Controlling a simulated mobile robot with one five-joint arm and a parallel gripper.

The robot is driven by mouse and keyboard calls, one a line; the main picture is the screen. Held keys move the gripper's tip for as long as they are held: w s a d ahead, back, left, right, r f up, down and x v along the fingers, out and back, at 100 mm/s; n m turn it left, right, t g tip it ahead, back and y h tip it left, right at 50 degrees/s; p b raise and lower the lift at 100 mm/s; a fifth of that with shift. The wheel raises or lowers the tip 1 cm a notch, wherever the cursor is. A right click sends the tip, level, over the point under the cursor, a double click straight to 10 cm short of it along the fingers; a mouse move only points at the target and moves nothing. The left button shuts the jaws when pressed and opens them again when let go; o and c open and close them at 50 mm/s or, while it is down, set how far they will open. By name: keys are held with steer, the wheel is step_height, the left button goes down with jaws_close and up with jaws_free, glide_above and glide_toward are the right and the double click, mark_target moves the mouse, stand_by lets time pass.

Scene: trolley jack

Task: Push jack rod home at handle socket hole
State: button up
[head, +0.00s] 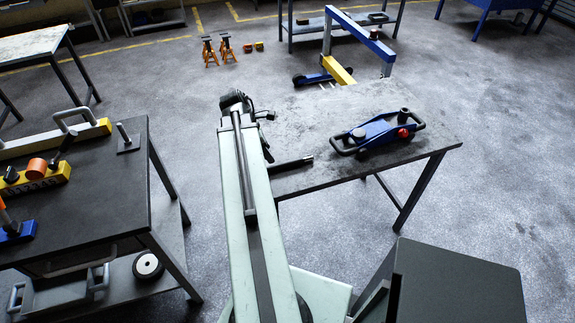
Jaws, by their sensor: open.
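The blue trolley jack (376,133) stands on the worn grey table, with a dark handle loop at each end. A dark upright socket-like piece (404,115) rises at its far right, with a red knob below it. A dark rod (293,163) shows at the table's near left side, left of the jack and apart from it; its left end is hidden behind my pale arm. My gripper (267,150) is mostly hidden behind that arm. Its dark parts show near the rod's hidden end. It is open; whether it touches the rod cannot be seen.
The table (345,105) is bare between the rod and the jack. A dark workbench (95,190) with tools stands at the left. A dark box-like surface (458,285) is at the lower right. Orange jack stands (219,48) are on the floor behind. Open floor lies to the right.

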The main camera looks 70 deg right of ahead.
glide_toward(286, 163)
steer(key=shift+s+d+f+n+g, duration=0.3)
steer(key=shift+s+d+f, duration=0.15)
steer(key=shift+f, duration=0.2)
steer(key=b+x, duration=0.5)
steer(key=w+b+x, duration=0.1)
steer(key=b+x, duration=0.2)
steer(key=shift+w+a+f, duration=0.1)
steer(key=shift+a+f, duration=0.1)
steer(key=shift+r, duration=0.2)
jaws_close()
